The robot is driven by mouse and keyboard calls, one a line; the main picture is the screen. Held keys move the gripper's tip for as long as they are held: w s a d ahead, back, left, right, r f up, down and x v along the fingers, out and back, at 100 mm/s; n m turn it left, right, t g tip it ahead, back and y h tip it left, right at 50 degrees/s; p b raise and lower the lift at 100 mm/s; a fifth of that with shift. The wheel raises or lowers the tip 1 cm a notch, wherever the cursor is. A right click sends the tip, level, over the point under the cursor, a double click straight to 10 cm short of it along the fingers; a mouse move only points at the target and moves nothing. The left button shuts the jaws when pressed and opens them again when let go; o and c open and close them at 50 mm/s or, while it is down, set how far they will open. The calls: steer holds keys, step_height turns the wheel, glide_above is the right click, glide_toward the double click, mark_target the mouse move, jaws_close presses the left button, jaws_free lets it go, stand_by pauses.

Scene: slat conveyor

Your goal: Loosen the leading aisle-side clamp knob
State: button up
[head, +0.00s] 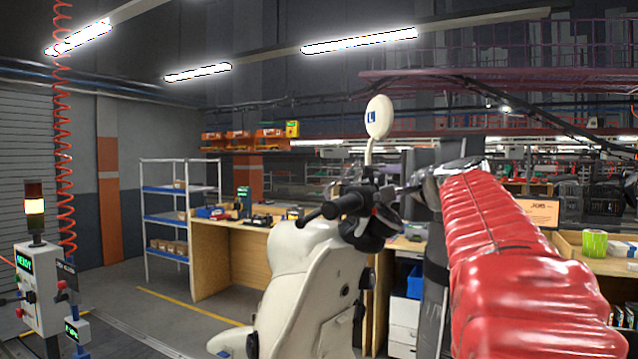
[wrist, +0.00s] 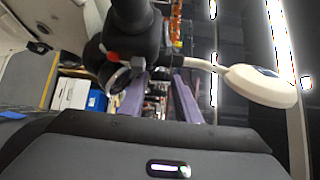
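No clamp knob can be made out for certain in either view. A cream scooter body (head: 308,275) stands at the middle of the head view, with small dark round parts on its side. Its black handlebar grip (head: 345,205) also shows close up in the wrist view (wrist: 130,25). A cream round mirror (head: 379,117) marked L rises above it; it also shows in the wrist view (wrist: 262,88). My gripper (wrist: 160,85) has its two purple-grey fingers apart and nothing visibly held between them. It is close to the handlebar; contact cannot be told.
A control post (head: 36,285) with a lit stack light stands at left. Behind are a blue shelf rack (head: 180,215), a wooden workbench (head: 225,255) and a white drawer unit (head: 403,320). A coiled red hose (head: 63,150) hangs at left. The floor between post and scooter looks clear.

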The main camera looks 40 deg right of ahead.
steer(key=c, duration=0.6)
steer(key=shift+d, duration=0.15)
steer(key=shift+c, duration=0.5)
steer(key=shift+m+g, duration=0.4)
steer(key=shift+g, duration=0.2)
steer(key=shift+w+r+m+g+y, duration=0.1)
steer(key=shift+r+m+g+y, duration=0.05)
steer(key=shift+m+g+y, duration=0.35)
steer(key=shift+d+r+m+g+y, duration=0.1)
steer(key=shift+r+m+g+y, duration=0.1)
steer(key=shift+m+g+y, duration=0.6)
steer(key=shift+w+d+r+m+g+y, duration=0.1)
steer(key=shift+m+g+y, duration=0.4)
steer(key=shift+g+y, duration=0.35)
